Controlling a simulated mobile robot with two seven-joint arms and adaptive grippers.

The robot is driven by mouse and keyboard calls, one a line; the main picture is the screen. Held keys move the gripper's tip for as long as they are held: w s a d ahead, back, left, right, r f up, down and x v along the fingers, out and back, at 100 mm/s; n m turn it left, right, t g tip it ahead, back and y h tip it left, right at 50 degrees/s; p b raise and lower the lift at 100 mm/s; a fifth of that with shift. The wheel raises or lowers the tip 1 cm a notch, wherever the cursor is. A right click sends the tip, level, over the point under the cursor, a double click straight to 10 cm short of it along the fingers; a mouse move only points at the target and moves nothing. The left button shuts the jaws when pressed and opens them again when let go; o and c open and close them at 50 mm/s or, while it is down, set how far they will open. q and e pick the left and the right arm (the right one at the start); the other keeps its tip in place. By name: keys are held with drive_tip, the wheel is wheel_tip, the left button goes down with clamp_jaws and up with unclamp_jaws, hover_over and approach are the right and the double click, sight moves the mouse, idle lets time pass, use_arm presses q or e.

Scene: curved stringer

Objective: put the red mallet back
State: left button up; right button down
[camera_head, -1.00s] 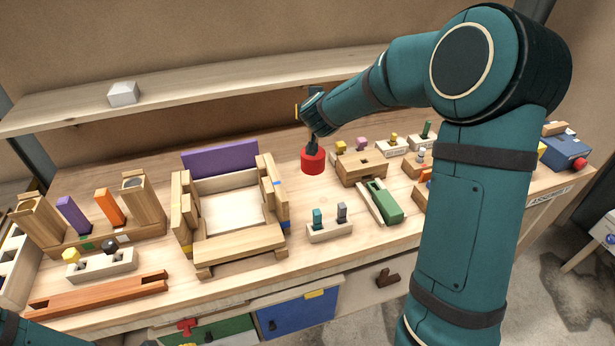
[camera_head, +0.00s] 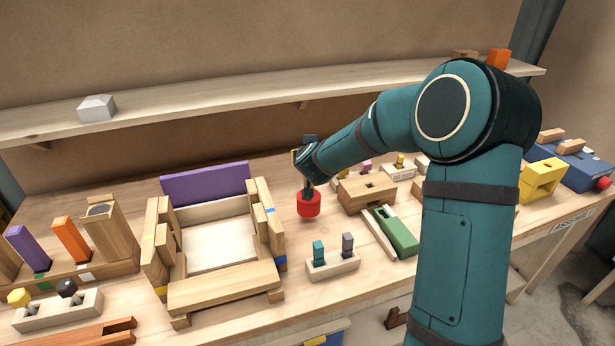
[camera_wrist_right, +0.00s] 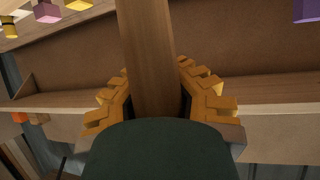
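The red mallet hangs from my right gripper (camera_head: 307,184), with its red head (camera_head: 309,204) pointing down in the head view. The gripper hides most of the handle there. In the right wrist view the wooden handle (camera_wrist_right: 148,60) runs between the yellow finger pads of my right gripper (camera_wrist_right: 155,90), which is shut on it. The mallet head is over the bench, right of the wooden frame with the purple board (camera_head: 205,184). I cannot tell how far it is above the surface. My left gripper is out of view.
A pale block with teal and grey pegs (camera_head: 332,264) stands in front of the mallet. A wooden block with a hole (camera_head: 366,193) and a green piece (camera_head: 398,232) are to its right. A long shelf (camera_head: 240,105) runs behind, carrying a white box (camera_head: 97,107).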

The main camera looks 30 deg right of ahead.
drive_tip(key=shift+f+b, duration=0.75)
drive_tip(key=shift+f, duration=1.2)
drive_tip(key=c, duration=1.1)
unclamp_jaws()
drive_tip(key=shift+f, duration=0.1)
drive_tip(key=shift+c, duration=0.2)
drive_tip(key=shift+s+r, duration=0.1)
drive_tip(key=shift+r, duration=0.2)
drive_tip(key=p+v, duration=0.2)
drive_tip(key=v, duration=0.9)
drive_tip(key=shift+s+a, duration=0.2)
drive_tip(key=shift+s, duration=0.1)
